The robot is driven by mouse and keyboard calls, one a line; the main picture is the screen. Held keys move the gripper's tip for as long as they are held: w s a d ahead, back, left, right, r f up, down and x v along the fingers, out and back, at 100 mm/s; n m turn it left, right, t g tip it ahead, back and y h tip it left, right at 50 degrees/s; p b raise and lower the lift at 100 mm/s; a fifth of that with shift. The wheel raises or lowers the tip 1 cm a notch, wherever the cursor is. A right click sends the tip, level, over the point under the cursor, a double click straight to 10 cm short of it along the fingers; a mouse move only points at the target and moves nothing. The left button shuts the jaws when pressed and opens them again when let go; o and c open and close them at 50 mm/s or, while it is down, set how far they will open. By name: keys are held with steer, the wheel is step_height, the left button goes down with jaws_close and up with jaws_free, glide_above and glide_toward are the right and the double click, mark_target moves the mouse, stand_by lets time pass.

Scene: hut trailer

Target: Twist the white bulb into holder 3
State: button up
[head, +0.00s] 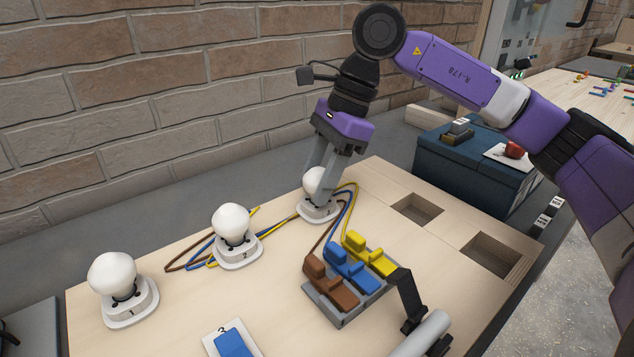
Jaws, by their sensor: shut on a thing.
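My gripper (321,176) points down at the far side of the wooden board and is shut on a white bulb (314,181). The bulb stands upright at the holder (318,212) furthest back, whose number is not readable. The fingers cover part of the bulb, and I cannot tell how deep it sits in the holder. Another white bulb (231,222) sits in holder 2 (239,255) at the middle. A third white bulb (112,274) sits in holder 1 (134,305) at the front left.
Brown, blue and yellow wires run from the holders to a connector block (345,274). A blue switch (232,343) lies at the front edge. Two square recesses (418,209) are open at the right. A dark blue box (470,165) stands behind. A brick wall (180,80) rises behind the board.

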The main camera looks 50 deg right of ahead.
steer(key=shift+n, duration=0.4)
steer(key=shift+n+g+b, duration=0.5)
steer(key=shift+n+g, duration=0.2)
steer(key=shift+n, duration=0.7)
steer(key=o, duration=1.1)
steer(key=shift+c, duration=0.2)
steer(key=shift+r, duration=0.1)
steer(key=p+v, duration=0.1)
steer(key=v, duration=0.6)
steer(key=shift+s+d+r, duration=0.1)
steer(key=shift+d+r, duration=0.15)
